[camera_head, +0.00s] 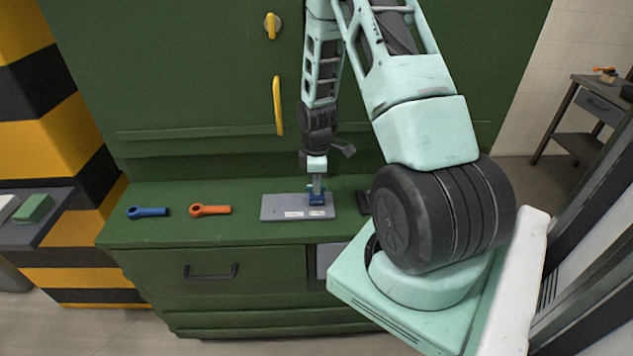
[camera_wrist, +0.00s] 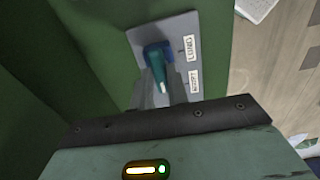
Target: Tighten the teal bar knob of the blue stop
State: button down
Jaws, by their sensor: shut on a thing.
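The blue stop (camera_head: 317,200) stands on a grey plate (camera_head: 275,208) on the green bench top. In the wrist view the blue stop (camera_wrist: 151,50) shows above the teal bar knob (camera_wrist: 157,70), which has a pale tip at its lower end. My gripper (camera_head: 317,188) points straight down over the stop. In the wrist view its grey fingers (camera_wrist: 170,88) are shut on the teal bar knob, hiding part of it.
A blue wrench-like tool (camera_head: 148,212) and an orange one (camera_head: 210,210) lie on the bench left of the plate. A dark object (camera_head: 363,202) stands right of the plate, partly behind my arm. The green cabinet wall with yellow handle (camera_head: 277,105) rises behind.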

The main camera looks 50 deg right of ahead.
jog(key=m, duration=0.4)
jog(key=shift+b, duration=0.35)
jog(key=m+b, duration=0.1)
jog(key=m, duration=0.3)
jog(key=shift+m, duration=0.3)
jog(key=m, duration=0.4)
jog(key=shift+m+b, duration=0.3)
jog(key=shift+m, duration=1.8)
jog(key=c, duration=1.4)
grip_release()
jog(key=shift+o, duration=0.2)
jog(key=shift+r, duration=0.15)
notch_tip(320, 180, up, 17)
jog(key=b, duration=0.2)
